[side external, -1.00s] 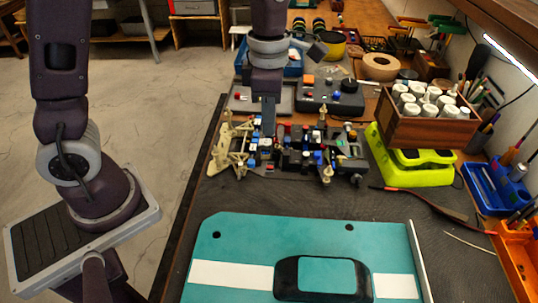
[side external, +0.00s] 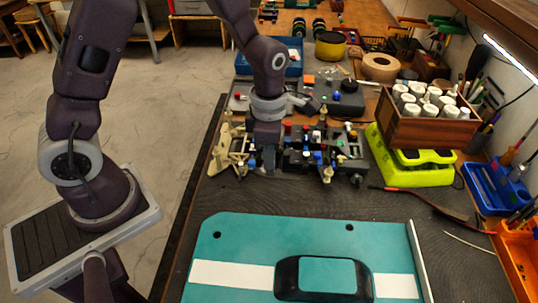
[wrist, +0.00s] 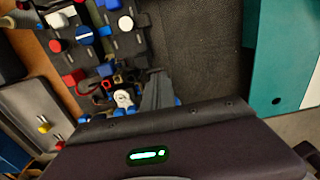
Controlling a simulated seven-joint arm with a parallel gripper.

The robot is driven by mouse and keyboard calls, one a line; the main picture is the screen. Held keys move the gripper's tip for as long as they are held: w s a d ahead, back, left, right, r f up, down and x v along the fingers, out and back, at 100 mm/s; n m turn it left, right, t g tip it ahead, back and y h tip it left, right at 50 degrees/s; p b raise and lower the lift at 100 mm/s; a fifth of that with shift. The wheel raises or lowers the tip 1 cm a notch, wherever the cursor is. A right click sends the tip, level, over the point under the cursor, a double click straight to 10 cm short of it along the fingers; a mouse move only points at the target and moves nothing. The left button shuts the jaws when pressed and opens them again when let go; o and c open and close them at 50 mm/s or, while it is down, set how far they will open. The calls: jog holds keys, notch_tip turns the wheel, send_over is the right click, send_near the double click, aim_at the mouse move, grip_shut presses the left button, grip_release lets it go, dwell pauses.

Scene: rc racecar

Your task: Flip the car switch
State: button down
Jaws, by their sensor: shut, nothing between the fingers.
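The open car chassis (side external: 318,150), with black, blue, white and red parts, lies on the dark mat. It also shows at the upper left of the wrist view (wrist: 128,42). My gripper (side external: 266,165) points down over the chassis's left half, close to its parts. Its fingers are shut and empty; they show as a dark grey wedge in the wrist view (wrist: 159,88), just right of a white round part (wrist: 123,98) with blue beside it. I cannot tell which part is the switch. Whether the fingertips touch anything is unclear. The wrist hides part of the chassis.
A teal panel with a white stripe (side external: 250,238) lies at the front. A wooden box of white bottles (side external: 425,125) and a lime-green stand (side external: 410,173) are to the right. Trays and boxes (side external: 333,98) lie behind. Bare mat (side external: 300,198) separates chassis and panel.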

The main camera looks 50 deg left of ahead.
jog(key=shift+s+d+f, duration=0.2)
jog(key=shift+s+f, duration=0.25)
jog(key=shift+f, duration=0.05)
jog(key=shift+d, duration=0.1)
jog(key=shift+w+a+r, duration=0.15)
jog(key=shift+w+a, duration=0.5)
jog(key=shift+a, duration=0.15)
jog(key=shift+r, duration=0.15)
notch_tip(320, 180, up, 14)
jog(key=shift+s+d+r, duration=0.2)
jog(key=shift+d, duration=0.25)
